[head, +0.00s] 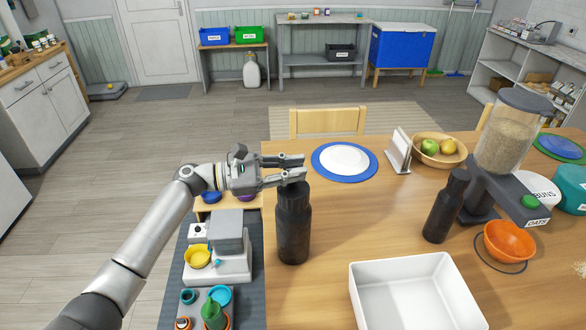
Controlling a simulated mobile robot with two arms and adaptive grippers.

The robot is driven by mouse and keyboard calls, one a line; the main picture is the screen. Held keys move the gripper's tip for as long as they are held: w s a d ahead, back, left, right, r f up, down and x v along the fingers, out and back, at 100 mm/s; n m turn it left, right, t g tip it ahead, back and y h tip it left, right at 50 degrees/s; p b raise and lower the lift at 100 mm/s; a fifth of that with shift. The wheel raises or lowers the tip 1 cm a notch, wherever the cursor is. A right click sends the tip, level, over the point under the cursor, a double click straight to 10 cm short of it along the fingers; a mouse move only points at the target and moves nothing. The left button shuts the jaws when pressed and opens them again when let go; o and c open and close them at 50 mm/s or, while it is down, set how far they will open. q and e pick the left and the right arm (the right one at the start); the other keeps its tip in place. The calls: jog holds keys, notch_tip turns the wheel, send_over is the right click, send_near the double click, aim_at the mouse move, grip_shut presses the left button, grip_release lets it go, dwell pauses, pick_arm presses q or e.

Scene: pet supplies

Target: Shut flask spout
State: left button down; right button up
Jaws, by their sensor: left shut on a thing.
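A dark grey flask (293,228) stands upright near the left edge of the wooden table. My left gripper (303,167) reaches in from the left at the top of this flask, its fingers pointing right. It is shut on the flask's spout, at the very top; the fingers mostly hide the spout, so its angle cannot be told. A second dark bottle (445,206) stands upright further right, beside the grain dispenser. My right gripper is not in view.
A white tray (361,296) lies at the front right of the flask. A blue-rimmed plate (318,160) is behind it. A dispenser (507,140), fruit bowl (420,155) and orange bowl (511,242) are further right. A lower side surface with a grey-white device (222,262) adjoins at left.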

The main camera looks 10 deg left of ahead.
pick_arm(q)
jog(key=m+b, duration=0.1)
jog(key=b, duration=0.1)
jog(key=s+f+m+b, duration=0.1)
jog(key=m+b, duration=0.1)
jog(key=shift+s+d+f+m, duration=0.1)
jog(key=shift+s+d+m, duration=0.1)
jog(key=shift+m, duration=0.1)
jog(key=shift+s+d+f+m+b, duration=0.1)
jog(key=shift+s+m+b, duration=0.15)
jog(key=shift+m+b, duration=0.65)
jog(key=shift+s+d+f+m+b, duration=0.1)
jog(key=shift+s+m+b, duration=0.1)
jog(key=shift+m+b, duration=0.65)
jog(key=shift+a, duration=0.1)
jog(key=c, duration=1.7)
grip_release()
jog(key=shift+o, duration=0.2)
